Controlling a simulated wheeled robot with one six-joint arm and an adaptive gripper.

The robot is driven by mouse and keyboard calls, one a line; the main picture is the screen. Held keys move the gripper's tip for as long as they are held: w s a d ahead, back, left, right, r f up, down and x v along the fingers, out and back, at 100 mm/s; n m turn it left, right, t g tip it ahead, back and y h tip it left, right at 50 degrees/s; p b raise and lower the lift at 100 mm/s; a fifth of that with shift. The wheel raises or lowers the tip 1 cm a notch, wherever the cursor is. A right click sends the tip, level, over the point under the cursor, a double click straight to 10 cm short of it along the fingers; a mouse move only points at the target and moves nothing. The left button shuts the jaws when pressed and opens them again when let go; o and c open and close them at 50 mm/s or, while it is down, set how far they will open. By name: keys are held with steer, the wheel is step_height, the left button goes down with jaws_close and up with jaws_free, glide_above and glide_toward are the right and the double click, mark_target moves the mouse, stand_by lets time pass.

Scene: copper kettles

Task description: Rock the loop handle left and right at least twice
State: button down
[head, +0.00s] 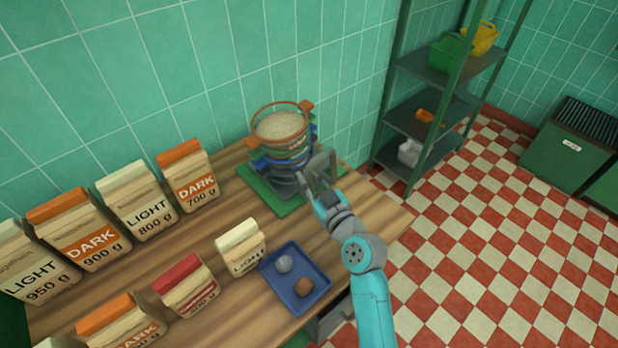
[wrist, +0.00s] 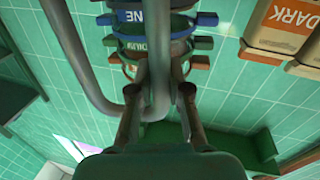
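The grey loop handle (head: 322,165) is a bent tube on the front right of the stacked sieve tower (head: 285,150). In the wrist view the loop handle (wrist: 93,92) curves down from the upper left, and one leg of it rises between my fingers. My gripper (wrist: 160,75) has a fingertip close against each side of that leg and looks shut on it. In the head view my gripper (head: 313,184) is at the handle, low beside the tower. The exact finger contact is small and dark.
The tower stands on a green base (head: 262,192) at the table's back right. A blue tray (head: 268,283) with two small lumps and several paper bags occupy the table (head: 222,232). A green shelf rack (head: 408,118) stands to the right.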

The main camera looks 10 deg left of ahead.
steer(key=shift+w+d+r+m, duration=0.2)
steer(key=shift+w+d+m, duration=0.1)
steer(key=shift+m, duration=0.1)
steer(key=shift+w+d+r+m, duration=0.3)
steer(key=shift+w+d+m, duration=0.3)
steer(key=shift+w+m, duration=0.4)
steer(key=shift+s, duration=0.15)
steer(key=c, duration=1.1)
jaws_free()
steer(key=v, duration=1.2)
steer(key=shift+r, duration=0.35)
